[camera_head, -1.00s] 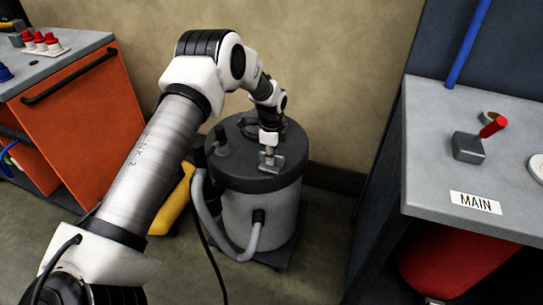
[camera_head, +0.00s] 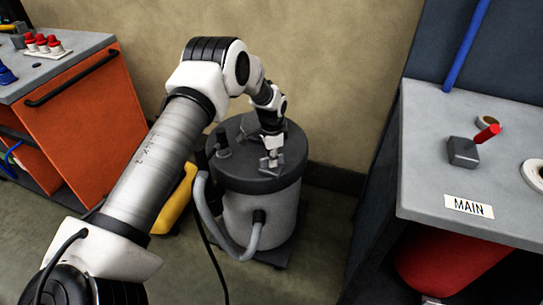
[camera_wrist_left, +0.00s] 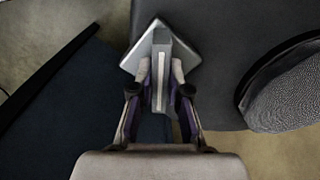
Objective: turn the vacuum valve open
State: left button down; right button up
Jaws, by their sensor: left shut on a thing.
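My left gripper (camera_head: 270,158) hangs over the dark lid of a grey drum (camera_head: 258,215) in the head view. In the left wrist view its fingers (camera_wrist_left: 161,88) are shut on a grey metal piece (camera_wrist_left: 161,45), an upright fin on a square plate. I cannot tell whether the piece touches the lid. A grey block with a red lever (camera_head: 464,152) sits on the right bench behind a "MAIN" label (camera_head: 468,207) and looks like the valve. Its lever tilts up to the right. My left gripper is well to the left of it. My right gripper is not in view.
The right bench (camera_head: 430,130) also bears a white ring (camera_head: 535,173) and a small round piece (camera_head: 489,120). A blue pipe (camera_head: 467,45) rises behind it. An orange cabinet (camera_head: 85,130) stands left. A grey hose (camera_head: 225,240) runs beside the drum.

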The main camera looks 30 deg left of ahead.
pick_arm(q)
jog(key=n+p, duration=0.1)
jog(key=n, duration=0.4)
jog(key=shift+r+n, duration=0.1)
jog(key=shift+n, duration=0.2)
jog(key=shift+n+p, duration=0.7)
jog(key=shift+n, duration=1.6)
jog(key=c, duration=1.1)
grip_release()
jog(key=shift+c, duration=0.2)
notch_tip(320, 180, up, 12)
